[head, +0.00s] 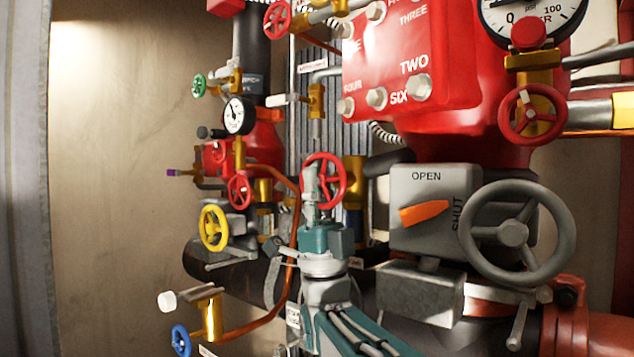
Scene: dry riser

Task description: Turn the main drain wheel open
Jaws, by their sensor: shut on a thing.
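A red handwheel (343,179), which I take to be the main drain wheel, stands upright in the middle of the head view on a brass valve (355,205). My gripper (311,178) reaches up from below and is shut on the wheel's left side. It hides part of the left rim and the lower left of the wheel. The exact finger contact is hard to make out. No label naming this wheel is readable.
A large grey handwheel (514,234) and a grey box marked OPEN and SHUT (410,183) are close on the right. Smaller red (239,190) and yellow (214,228) wheels, a gauge (238,115) and a copper pipe (262,322) crowd the left. The far left wall (120,150) is bare.

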